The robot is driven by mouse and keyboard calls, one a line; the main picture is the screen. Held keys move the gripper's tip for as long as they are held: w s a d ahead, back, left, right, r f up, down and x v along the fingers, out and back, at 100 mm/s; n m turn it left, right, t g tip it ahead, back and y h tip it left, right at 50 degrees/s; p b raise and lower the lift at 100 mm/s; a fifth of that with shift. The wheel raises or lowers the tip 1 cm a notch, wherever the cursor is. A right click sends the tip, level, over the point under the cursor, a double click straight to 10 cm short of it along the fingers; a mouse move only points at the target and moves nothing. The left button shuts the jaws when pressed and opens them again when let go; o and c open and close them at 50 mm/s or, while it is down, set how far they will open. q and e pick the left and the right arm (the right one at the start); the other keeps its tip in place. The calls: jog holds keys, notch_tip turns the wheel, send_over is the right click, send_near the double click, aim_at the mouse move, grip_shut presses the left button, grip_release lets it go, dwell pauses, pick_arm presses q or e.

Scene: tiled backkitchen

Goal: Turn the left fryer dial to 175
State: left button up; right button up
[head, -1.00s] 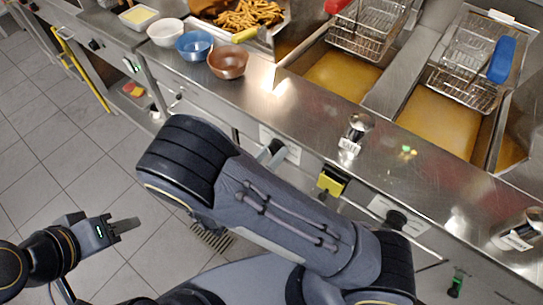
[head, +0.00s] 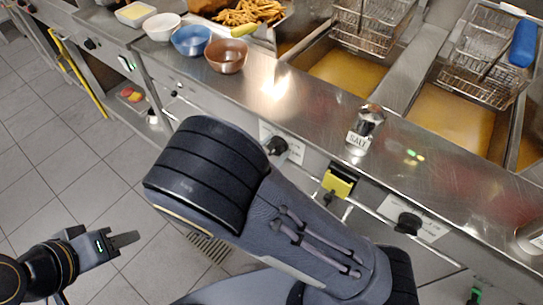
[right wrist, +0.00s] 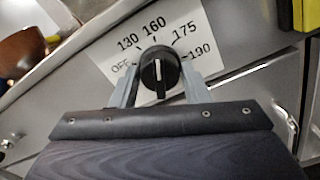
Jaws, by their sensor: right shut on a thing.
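The left fryer dial (right wrist: 159,72) is a black round knob on a white label (right wrist: 160,38) reading OFF, 130, 160, 175 and 190. Its white line stands near vertical in the right wrist view, the upper end toward 160. My right gripper (right wrist: 160,88) is shut on the dial, one grey finger on each side. In the head view the dial (head: 277,146) shows just past my right forearm, which hides most of that gripper. My left gripper (head: 125,240) is over the floor at lower left, away from the fryer; its finger gap is unclear.
The right fryer dial (head: 408,222) is further right on the front panel. A yellow block (head: 340,183) sits between the dials. A salt shaker (head: 366,128) and bowls (head: 228,56) stand on the counter above. Floor at left is clear.

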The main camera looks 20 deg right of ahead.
jog(key=m+b, duration=0.3)
jog(key=m, duration=0.1)
jog(key=shift+f, duration=0.15)
jog(key=shift+m+b, duration=0.8)
jog(key=shift+m, duration=0.7)
jog(key=shift+r, duration=0.2)
jog(key=o, duration=1)
jog(key=shift+c, duration=0.2)
jog(key=v, duration=0.7)
jog(key=shift+s+a, duration=0.25)
jog(key=shift+a, duration=0.1)
